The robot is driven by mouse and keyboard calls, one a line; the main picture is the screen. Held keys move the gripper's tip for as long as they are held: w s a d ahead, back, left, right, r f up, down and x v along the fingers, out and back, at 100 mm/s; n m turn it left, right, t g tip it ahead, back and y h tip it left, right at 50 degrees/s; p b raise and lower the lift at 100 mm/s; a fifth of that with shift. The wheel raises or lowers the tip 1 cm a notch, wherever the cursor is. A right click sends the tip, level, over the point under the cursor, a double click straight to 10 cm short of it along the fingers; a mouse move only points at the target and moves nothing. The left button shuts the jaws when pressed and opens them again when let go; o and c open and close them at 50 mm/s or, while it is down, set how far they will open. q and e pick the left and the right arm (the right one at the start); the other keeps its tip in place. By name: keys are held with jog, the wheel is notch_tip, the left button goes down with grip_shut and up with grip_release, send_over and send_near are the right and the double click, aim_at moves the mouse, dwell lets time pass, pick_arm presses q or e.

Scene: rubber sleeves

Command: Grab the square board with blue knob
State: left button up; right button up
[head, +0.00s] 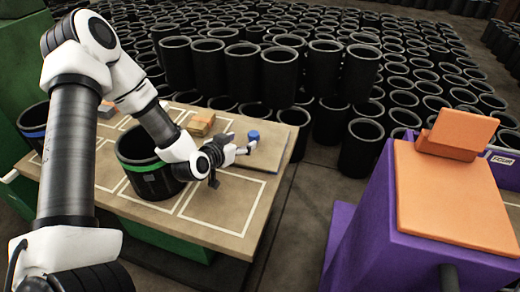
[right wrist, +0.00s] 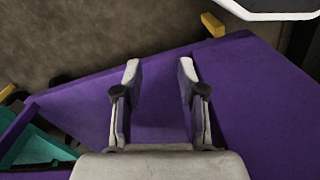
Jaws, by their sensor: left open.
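The square board (head: 284,146) is flat, light brown, and lies at the right end of the table. Its blue knob (head: 253,135) stands up from it. My left gripper (head: 249,147) is open, its fingertips at the near side of the knob. They look very close to it, but I cannot tell whether they touch it. Part of the board is hidden behind the gripper. My right gripper (right wrist: 160,70) shows in the right wrist view. Its two fingers are apart with nothing between them, above a purple surface (right wrist: 250,90).
The wooden table (head: 225,235) has white outlined squares. A black sleeve with a green band (head: 150,183) stands left of my left gripper. A small wooden block (head: 201,122) lies behind it. Many black sleeves (head: 280,75) crowd the floor beyond. A purple stand with an orange top (head: 450,195) is at right.

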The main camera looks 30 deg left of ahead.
aim_at(251, 136)
pick_arm(q)
jog(key=shift+w+f, duration=0.15)
jog(key=shift+w, duration=0.3)
jog(key=b+x, duration=0.1)
jog(key=x, duration=0.3)
jog(key=shift+w+f+b, duration=0.1)
jog(key=shift+w+b, duration=0.15)
jog(key=shift+b, duration=0.15)
jog(key=shift+w, duration=0.15)
jog(key=shift+c, duration=0.6)
grip_shut()
jog(key=shift+r, duration=0.25)
